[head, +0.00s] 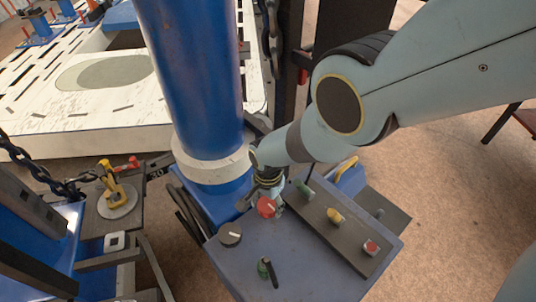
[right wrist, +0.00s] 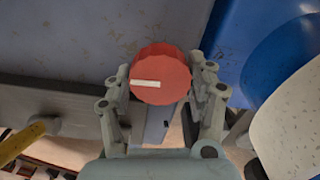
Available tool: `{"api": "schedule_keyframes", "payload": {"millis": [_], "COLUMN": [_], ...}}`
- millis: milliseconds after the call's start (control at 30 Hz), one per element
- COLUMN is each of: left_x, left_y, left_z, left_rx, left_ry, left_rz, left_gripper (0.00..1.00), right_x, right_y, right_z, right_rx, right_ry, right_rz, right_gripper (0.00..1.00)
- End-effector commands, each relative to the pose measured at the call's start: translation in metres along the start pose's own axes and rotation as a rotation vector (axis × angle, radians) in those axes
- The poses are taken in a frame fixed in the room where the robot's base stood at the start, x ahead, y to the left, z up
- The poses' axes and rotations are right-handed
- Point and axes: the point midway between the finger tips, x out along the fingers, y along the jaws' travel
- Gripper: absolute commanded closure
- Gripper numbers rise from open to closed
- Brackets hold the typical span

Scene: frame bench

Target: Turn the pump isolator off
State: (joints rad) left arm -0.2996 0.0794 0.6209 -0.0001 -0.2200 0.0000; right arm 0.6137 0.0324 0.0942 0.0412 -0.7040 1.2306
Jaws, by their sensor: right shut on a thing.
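A red rotary knob (head: 266,206) with a white pointer mark sits on the blue-grey panel (head: 300,262). It fits the pump isolator, though I can read no label. My right gripper (head: 268,190) comes down over it from behind and is shut on it. In the right wrist view the knob (right wrist: 160,88) is held between the two fingers (right wrist: 161,80), one on each side. Its white mark lies nearly level there, running from its middle to the left. My left gripper is not in view.
A thick blue column (head: 193,80) stands just behind. Chain and a blue frame stand at left.

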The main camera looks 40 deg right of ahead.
Motion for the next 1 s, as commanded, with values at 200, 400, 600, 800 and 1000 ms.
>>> {"api": "schedule_keyframes", "payload": {"millis": [200,400,600,800,1000], "left_x": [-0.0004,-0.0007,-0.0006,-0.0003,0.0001], "left_y": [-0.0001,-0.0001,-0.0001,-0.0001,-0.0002], "left_z": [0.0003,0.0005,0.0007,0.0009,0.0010], "left_rx": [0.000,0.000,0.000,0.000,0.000], "left_ry": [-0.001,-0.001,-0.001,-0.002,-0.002], "left_rz": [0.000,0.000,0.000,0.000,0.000], "left_gripper": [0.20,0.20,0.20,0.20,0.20], "right_x": [-0.0004,-0.0001,-0.0001,-0.0003,-0.0002], "right_y": [-0.0009,-0.0004,-0.0004,-0.0009,-0.0007], "right_z": [-0.0003,-0.0002,-0.0002,-0.0004,-0.0003], "right_rx": [-0.136,-0.319,-0.509,-0.699,-0.889], "right_ry": [0.001,0.001,0.001,0.002,0.001], "right_rz": [-0.002,-0.001,-0.001,-0.002,-0.001], "right_gripper": [0.77,0.77,0.77,0.77,0.77]}}
